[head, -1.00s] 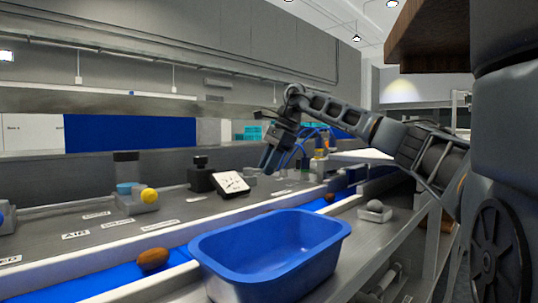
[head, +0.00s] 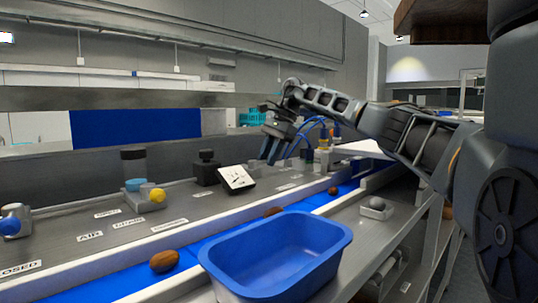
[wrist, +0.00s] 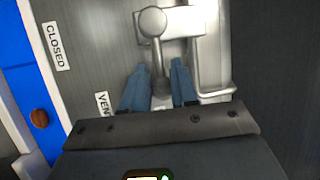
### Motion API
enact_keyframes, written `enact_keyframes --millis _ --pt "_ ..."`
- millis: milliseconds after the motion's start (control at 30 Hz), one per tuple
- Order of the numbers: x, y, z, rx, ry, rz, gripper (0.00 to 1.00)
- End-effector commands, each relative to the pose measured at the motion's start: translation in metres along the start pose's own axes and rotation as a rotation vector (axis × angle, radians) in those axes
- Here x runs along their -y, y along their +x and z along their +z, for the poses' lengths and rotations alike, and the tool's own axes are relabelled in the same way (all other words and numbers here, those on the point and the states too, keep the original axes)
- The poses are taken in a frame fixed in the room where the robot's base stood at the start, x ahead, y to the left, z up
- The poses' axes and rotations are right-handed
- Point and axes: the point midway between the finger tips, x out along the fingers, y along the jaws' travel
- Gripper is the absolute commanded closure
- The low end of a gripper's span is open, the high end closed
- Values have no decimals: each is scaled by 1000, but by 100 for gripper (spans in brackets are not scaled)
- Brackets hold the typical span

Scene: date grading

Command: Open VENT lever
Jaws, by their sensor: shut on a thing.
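The VENT lever (wrist: 157,50), a pale metal stem with a round knob, shows in the wrist view beside a bent metal bar. My gripper (wrist: 161,74) is shut on the lever, one blue-grey finger on each side of its stem. A VENT label (wrist: 103,104), partly covered by my gripper, and a CLOSED label (wrist: 55,47) are to the left. In the head view my gripper (head: 270,160) points down behind the tilted white panel (head: 236,178); the lever cannot be made out there.
A blue bin (head: 272,262) stands in front of the blue conveyor, which carries brown dates (head: 164,262). A yellow-knobbed lever (head: 157,195) and a blue-knobbed lever (head: 11,226) are on the counter at left. A grey-knobbed block (head: 376,206) sits right of the belt.

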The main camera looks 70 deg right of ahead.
Motion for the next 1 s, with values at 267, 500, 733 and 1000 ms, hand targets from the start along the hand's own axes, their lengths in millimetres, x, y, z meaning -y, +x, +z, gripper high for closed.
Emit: enact_keyframes --millis 267,500,733,1000 --pt "0 0 -2 -3 3 -5 64" --pt "0 0 -1 -2 1 -3 48" --pt "0 -5 -1 -2 1 -3 48" --pt "1 -44 -1 -3 3 -5 48"
